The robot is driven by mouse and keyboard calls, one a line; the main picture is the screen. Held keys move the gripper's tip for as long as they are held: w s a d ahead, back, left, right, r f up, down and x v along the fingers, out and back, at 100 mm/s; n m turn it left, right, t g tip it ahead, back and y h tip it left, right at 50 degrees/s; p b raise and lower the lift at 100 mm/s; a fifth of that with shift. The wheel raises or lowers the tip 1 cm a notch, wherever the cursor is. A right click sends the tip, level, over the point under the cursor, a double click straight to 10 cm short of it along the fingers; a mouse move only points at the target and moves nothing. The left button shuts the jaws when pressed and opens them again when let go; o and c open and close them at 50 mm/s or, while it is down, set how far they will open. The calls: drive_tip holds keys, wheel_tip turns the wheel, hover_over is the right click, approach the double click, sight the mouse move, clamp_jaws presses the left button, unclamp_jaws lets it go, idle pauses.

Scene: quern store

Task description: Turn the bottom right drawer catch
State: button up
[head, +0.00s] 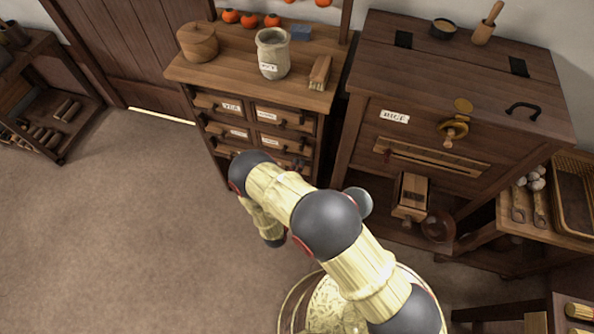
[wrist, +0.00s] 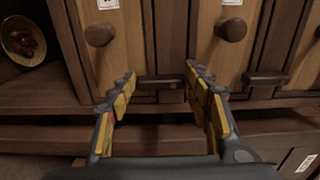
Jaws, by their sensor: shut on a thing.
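A dark wooden drawer chest (head: 315,150) stands left of centre in the head view, its lower part partly hidden by my arm. In the wrist view, two drawer fronts with round knobs, the left knob (wrist: 99,35) and the right knob (wrist: 231,29), are close ahead. A dark horizontal catch (wrist: 160,82) lies low between the two drawers. My gripper (wrist: 160,78) has one fingertip at each end of this catch and is shut on it. A second horizontal catch (wrist: 266,78) sits to the right, below the right knob, clear of the fingers.
A large wooden cabinet (head: 455,130) stands close on the right. A basket (wrist: 22,41) sits at the wrist view's left. Open floor (head: 120,230) lies at left.

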idle(0.4)
drive_tip(key=o, duration=1.2)
drive_tip(key=shift+c, duration=0.2)
drive_tip(key=v, duration=1.2)
